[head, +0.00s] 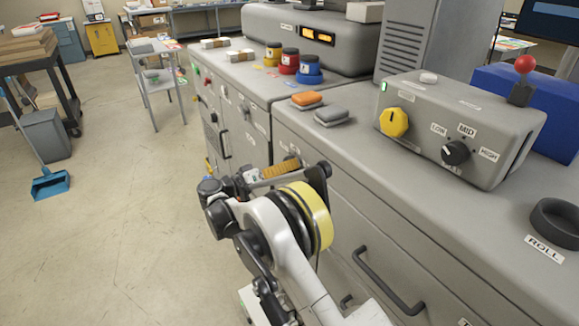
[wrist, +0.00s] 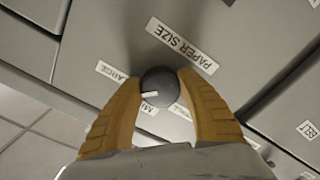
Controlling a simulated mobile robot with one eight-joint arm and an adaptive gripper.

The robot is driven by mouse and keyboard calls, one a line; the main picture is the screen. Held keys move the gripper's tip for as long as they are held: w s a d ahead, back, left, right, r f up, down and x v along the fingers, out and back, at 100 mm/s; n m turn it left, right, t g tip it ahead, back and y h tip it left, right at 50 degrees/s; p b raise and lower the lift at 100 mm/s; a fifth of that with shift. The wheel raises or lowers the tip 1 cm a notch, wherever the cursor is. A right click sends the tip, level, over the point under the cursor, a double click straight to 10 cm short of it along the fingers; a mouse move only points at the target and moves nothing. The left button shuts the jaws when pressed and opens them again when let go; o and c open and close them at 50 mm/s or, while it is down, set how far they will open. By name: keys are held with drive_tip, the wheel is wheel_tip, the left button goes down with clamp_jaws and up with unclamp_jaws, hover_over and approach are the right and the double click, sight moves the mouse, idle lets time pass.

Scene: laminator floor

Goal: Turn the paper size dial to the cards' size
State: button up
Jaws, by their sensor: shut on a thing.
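The dark round paper size dial (wrist: 163,82) shows in the wrist view on a grey panel, below a PAPER SIZE label (wrist: 182,45). A LARGE label (wrist: 112,71) lies to its left, a label starting with M (wrist: 149,109) is below it, and another label (wrist: 180,112) is mostly hidden by a finger. The dial's short white mark is on its lower left part. The tan fingers of my gripper (wrist: 160,88) are shut on the dial from both sides. In the head view my gripper (head: 278,170) is at the cabinet front, and the dial is hidden there.
A grey control box with a yellow knob (head: 394,122), a black LOW-MID-HIGH knob (head: 456,152) and a red-topped lever (head: 524,66) stands on the counter. Orange (head: 307,98) and grey (head: 331,116) pads lie nearby. A drawer handle (head: 388,282) juts out below.

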drive_tip(key=shift+m, duration=1.3)
drive_tip(key=o, duration=1.2)
drive_tip(key=shift+w+d, duration=0.1)
drive_tip(key=v, duration=1.2)
